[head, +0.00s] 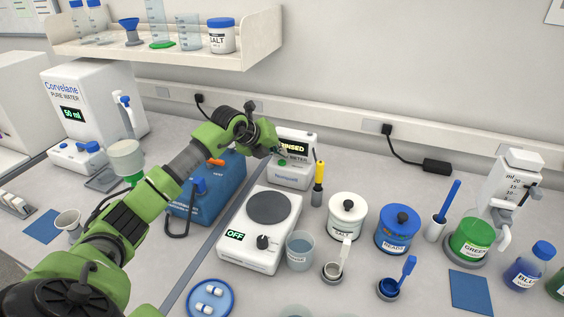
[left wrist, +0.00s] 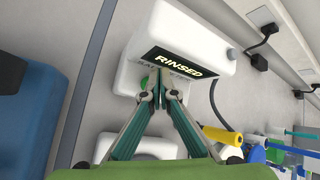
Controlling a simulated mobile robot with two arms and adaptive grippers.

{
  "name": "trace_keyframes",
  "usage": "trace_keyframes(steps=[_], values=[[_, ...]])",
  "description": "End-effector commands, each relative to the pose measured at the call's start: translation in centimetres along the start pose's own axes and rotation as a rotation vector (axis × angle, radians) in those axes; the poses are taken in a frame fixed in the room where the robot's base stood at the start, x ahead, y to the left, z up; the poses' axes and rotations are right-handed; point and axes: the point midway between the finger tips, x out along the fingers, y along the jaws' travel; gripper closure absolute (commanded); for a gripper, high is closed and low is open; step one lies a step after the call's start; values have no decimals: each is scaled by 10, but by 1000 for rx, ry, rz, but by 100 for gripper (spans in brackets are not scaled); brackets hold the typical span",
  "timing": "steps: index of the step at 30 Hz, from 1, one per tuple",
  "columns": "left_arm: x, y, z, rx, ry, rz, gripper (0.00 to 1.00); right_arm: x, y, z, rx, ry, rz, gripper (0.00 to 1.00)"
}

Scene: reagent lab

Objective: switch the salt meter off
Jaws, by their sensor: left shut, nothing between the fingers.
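The salt meter (head: 290,178) is a white box at the back of the bench, behind the hotplate. Its dark display reads RINSED, and a green button (head: 282,162) sits on its front. In the left wrist view the meter (left wrist: 200,38) fills the upper middle, with the display (left wrist: 178,62) lit. My left gripper (head: 277,152) is at the meter's front, just beside the display. In the left wrist view its fingertips (left wrist: 166,88) are together and empty, close to the green button, which they partly hide. I cannot tell whether they touch it. My right gripper is not in view.
The hotplate (head: 262,240), reading OFF, stands in front of the meter. A yellow-handled probe (head: 319,172) stands upright to its right. A blue box (head: 222,188) is to its left. A salt jar (head: 346,219) and a blue-lidded jar (head: 398,231) stand farther right.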

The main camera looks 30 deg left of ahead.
Motion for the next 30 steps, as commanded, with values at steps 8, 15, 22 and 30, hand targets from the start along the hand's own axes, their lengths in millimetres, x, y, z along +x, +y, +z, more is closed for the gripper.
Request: trace_keyframes(steps=[8,15,22,30], values=[[0,0,0,0,0,0,100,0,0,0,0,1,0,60],[2,2,-2,0,0,0,100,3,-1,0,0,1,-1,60],[6,4,-5,0,0,0,100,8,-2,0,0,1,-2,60],[6,4,-4,0,0,0,100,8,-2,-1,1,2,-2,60]])
